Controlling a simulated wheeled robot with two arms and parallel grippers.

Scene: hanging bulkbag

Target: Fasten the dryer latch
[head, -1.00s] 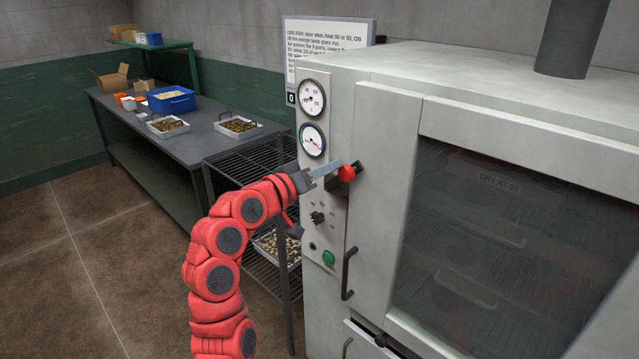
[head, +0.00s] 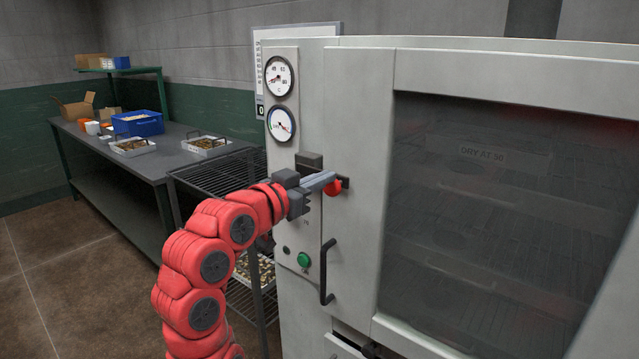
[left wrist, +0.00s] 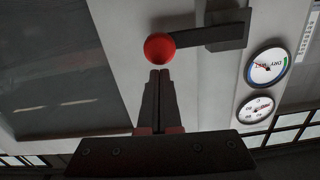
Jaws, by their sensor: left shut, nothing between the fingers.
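The dryer (head: 348,130) is a large pale metal cabinet, and its windowed door (head: 357,75) looks closed. Its latch has a red ball knob (head: 333,188) and dark metal parts by the seam between control panel and door. In the left wrist view the red knob (left wrist: 159,47) sits at the end of a dark lever (left wrist: 212,38) pointing toward the gauges. My left gripper (head: 326,180) is shut and empty, its tips at the knob and partly covering the latch. The tips (left wrist: 160,74) appear just short of or touching the knob; I cannot tell which. My right gripper is out of view.
Two gauges (head: 280,124) are above the latch. A green button (head: 304,260) and a dark door handle (head: 327,272) are below it. A wire rack (head: 215,176) and a worktable (head: 160,165) with trays and a blue bin stand left. Floor at lower left is clear.

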